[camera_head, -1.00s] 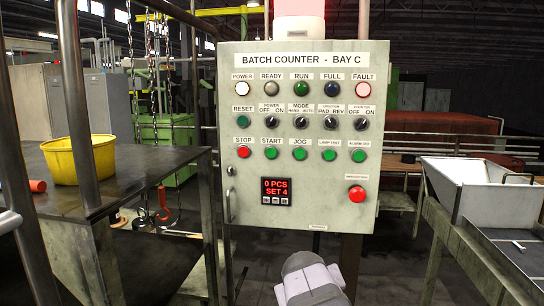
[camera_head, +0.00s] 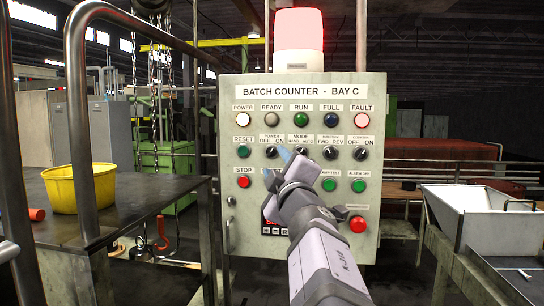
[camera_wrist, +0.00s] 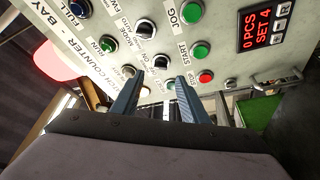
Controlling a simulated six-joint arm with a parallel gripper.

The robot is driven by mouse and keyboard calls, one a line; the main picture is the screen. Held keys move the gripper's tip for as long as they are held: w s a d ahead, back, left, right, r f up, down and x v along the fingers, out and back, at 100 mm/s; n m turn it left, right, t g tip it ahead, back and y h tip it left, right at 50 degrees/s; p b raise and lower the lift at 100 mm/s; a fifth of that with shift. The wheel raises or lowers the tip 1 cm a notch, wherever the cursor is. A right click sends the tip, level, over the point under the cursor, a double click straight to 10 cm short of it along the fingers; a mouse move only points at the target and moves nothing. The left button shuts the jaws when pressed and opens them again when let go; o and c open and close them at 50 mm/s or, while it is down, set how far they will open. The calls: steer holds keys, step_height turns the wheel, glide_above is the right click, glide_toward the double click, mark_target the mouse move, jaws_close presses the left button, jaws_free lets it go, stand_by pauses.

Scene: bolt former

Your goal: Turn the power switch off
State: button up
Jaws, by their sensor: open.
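The power switch (camera_head: 271,152) is a black rotary knob with a light pointer, under an OFF/ON label on the grey control panel (camera_head: 230,215). Which way its pointer is set is too small to tell. It also shows in the wrist view (camera_wrist: 161,62), just beyond the fingertips and between their lines. My gripper (camera_head: 275,167) is open and empty, in front of the panel just below the power switch. In the wrist view its two blue-grey fingers (camera_wrist: 159,80) stand apart. Contact with the knob cannot be made out. The POWER lamp (camera_head: 243,119) looks white.
The mode switch (camera_head: 301,153) sits close to the right of the power switch. The reset button (camera_head: 243,151) and red stop button (camera_head: 243,182) are to its left. A red emergency button (camera_head: 357,224) is lower right. A yellow bucket (camera_head: 76,190) stands on the left table.

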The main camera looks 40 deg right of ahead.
mark_target(271, 153)
steer(key=shift+p+x, duration=0.55)
steer(key=shift+x, duration=2.9)
steer(key=shift+f, duration=0.1)
jaws_close()
